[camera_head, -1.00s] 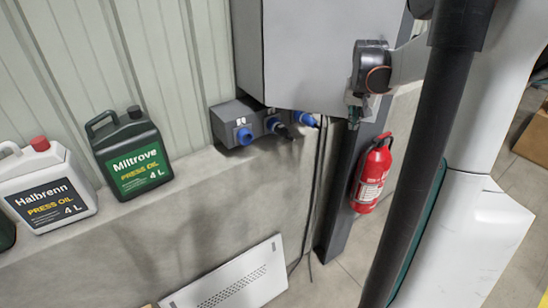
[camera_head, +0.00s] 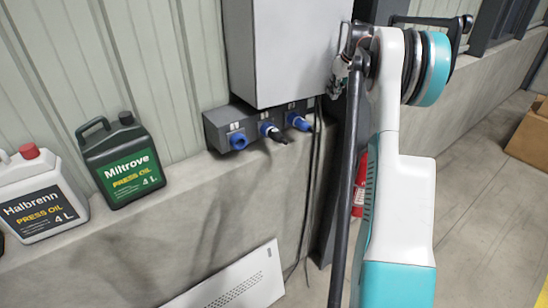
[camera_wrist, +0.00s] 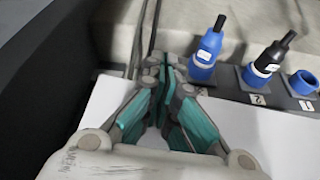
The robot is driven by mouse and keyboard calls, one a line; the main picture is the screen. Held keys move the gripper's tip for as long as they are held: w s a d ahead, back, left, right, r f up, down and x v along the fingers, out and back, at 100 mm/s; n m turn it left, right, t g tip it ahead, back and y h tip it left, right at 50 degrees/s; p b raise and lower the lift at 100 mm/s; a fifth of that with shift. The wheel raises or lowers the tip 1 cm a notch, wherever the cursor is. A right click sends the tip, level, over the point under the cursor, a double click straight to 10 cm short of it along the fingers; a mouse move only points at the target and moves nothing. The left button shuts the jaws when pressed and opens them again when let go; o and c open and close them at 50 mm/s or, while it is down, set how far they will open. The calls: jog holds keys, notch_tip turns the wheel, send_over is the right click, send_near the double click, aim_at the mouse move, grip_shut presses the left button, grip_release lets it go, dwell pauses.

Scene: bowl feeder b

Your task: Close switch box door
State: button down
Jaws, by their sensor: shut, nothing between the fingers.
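The switch box is a light grey metal cabinet on the wall, and its plain front door (camera_head: 300,50) shows in the head view. The door's lower edge runs along the box, and it looks flush or nearly so. Its right edge is partly hidden by my arm. My gripper (camera_head: 338,80) is at the door's lower right edge. In the wrist view my gripper (camera_wrist: 168,70) is shut and empty, its fingertips together over the pale door surface (camera_wrist: 265,125). I cannot tell whether the fingers touch the door.
A socket strip (camera_head: 215,130) with blue connectors and hanging cables is below the box. A green oil can (camera_head: 125,165) and a white oil can (camera_head: 40,205) stand on the ledge. A red extinguisher (camera_head: 359,190) is mostly hidden behind my arm. A vented panel (camera_head: 235,290) leans below.

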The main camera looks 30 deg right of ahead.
aim_at(326, 86)
jog(key=shift+n+y, duration=0.4)
jog(key=shift+n, duration=0.5)
jog(key=shift+w+d+p, duration=0.2)
jog(key=shift+w+p, duration=0.05)
jog(key=shift+w, duration=0.85)
jog(key=shift+w+d+p, duration=0.15)
jog(key=shift+w+p, duration=0.05)
jog(key=shift+w, duration=0.9)
jog(key=shift+r, duration=0.1)
jog(key=shift+a, duration=0.1)
